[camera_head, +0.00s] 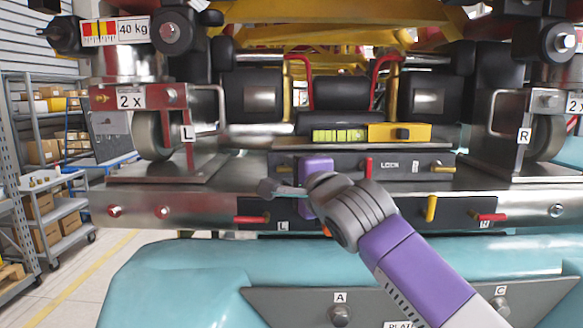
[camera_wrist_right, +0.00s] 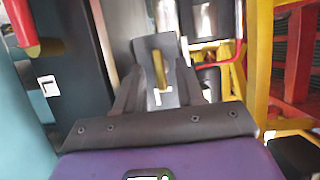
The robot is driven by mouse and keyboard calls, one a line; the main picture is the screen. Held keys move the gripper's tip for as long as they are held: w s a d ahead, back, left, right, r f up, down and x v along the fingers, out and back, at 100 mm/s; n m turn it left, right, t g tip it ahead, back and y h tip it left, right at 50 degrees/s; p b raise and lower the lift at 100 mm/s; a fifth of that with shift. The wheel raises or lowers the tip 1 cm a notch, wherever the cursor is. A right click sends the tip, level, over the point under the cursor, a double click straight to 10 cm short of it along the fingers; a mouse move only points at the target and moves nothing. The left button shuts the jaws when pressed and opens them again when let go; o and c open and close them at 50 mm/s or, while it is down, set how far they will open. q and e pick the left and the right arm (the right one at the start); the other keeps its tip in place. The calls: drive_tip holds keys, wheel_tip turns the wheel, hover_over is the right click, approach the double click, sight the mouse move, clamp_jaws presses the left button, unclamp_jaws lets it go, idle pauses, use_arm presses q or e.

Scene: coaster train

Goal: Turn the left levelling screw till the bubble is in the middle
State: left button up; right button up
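The level vial (camera_head: 338,135) is a yellow-green strip with dark marks beside a yellow block (camera_head: 400,132); I cannot make out where its bubble sits. My right gripper (camera_head: 272,188) is in front of the left part of the dark front panel, pointing left in the head view. In the right wrist view its two fingers (camera_wrist_right: 160,85) stand apart, with a yellow handle (camera_wrist_right: 160,70) between them and an L-shaped mark below it. I cannot tell whether they touch it. My gripper hides the left yellow handle in the head view. My left gripper is out of view.
Red handles stick out at the left (camera_head: 252,220), the middle (camera_head: 368,167) and the right (camera_head: 491,217). Another yellow handle (camera_head: 431,208) hangs on the right panel. A plate with studs A and C (camera_head: 340,315) lies in front, over teal padding (camera_head: 180,280). Shelves (camera_head: 50,200) stand left.

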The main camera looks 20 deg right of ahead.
drive_tip(key=shift+w, duration=0.5)
drive_tip(key=shift+c, duration=0.3)
clamp_jaws()
